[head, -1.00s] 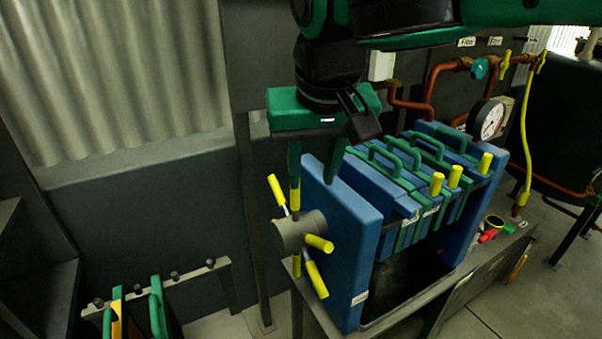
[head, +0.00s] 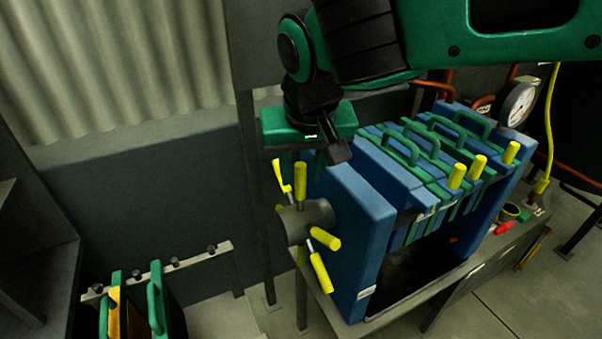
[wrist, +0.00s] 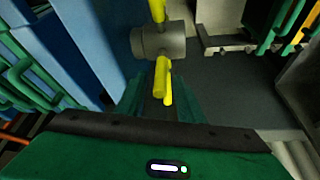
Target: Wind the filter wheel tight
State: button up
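The filter wheel has a grey hub (head: 304,222) with several yellow-gripped spokes, on the outer face of the blue end plate (head: 355,230) of the filter press. One upright yellow handle (head: 300,183) rises above the hub below my gripper (head: 302,168). My gripper points down over the top of the wheel. In the wrist view, the hub (wrist: 158,42) is ahead, and a yellow handle (wrist: 161,82) lies between the green fingers of my gripper (wrist: 160,98). The fingers look spread, with gaps beside the handle. Their tips are partly hidden in the head view.
Blue and green filter plates (head: 430,165) with handles stand right of the end plate. A pressure gauge (head: 519,103) and yellow hose (head: 548,130) are further right. A grey rail (head: 185,265) with green-handled plates is at lower left. The wall side is clear.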

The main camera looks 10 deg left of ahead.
jog(key=shift+x, duration=0.9)
grip_shut()
